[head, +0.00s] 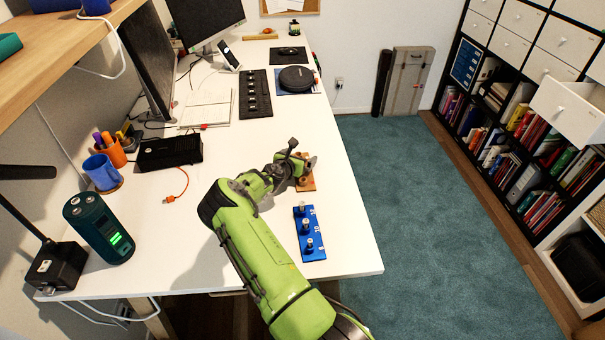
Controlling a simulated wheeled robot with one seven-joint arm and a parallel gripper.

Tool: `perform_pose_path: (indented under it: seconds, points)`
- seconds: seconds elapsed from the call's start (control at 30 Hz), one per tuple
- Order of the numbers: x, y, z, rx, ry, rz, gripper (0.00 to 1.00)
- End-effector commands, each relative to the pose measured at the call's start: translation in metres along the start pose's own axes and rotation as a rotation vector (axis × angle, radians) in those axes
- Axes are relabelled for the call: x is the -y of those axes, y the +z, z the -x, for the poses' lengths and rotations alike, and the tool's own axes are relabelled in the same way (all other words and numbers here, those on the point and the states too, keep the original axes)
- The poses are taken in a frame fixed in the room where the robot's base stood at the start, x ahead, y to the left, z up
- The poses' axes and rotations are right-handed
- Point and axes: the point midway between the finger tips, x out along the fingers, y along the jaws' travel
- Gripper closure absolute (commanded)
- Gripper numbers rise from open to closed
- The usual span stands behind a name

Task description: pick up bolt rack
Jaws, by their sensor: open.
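The bolt rack (317,252), a blue plate with white markings and several upright metal bolts, lies on the white desk near its right edge. My green arm reaches in from the bottom, left of the rack. My gripper (304,167) is beyond the rack, over a small orange-brown wooden block (307,184). The gripper is open and apart from the rack. The gripper covers part of the block, so I cannot tell whether they touch.
A teal speaker-like cylinder (100,228), blue mug (101,172) and black box (170,153) stand on the left of the desk (200,250). A black strip (255,93) and dark round device (297,78) lie farther back.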

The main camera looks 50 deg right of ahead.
Motion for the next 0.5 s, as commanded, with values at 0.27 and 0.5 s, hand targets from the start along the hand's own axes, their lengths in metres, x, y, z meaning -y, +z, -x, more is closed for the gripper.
perform_pose_path:
  seconds: [0.27,0.5]
  points:
    - [-0.0004,0.0012,0.0011,0.000,0.001,0.000,0.20]
    - [-0.0003,-0.0002,0.0012,-0.003,0.000,-0.001,0.55]
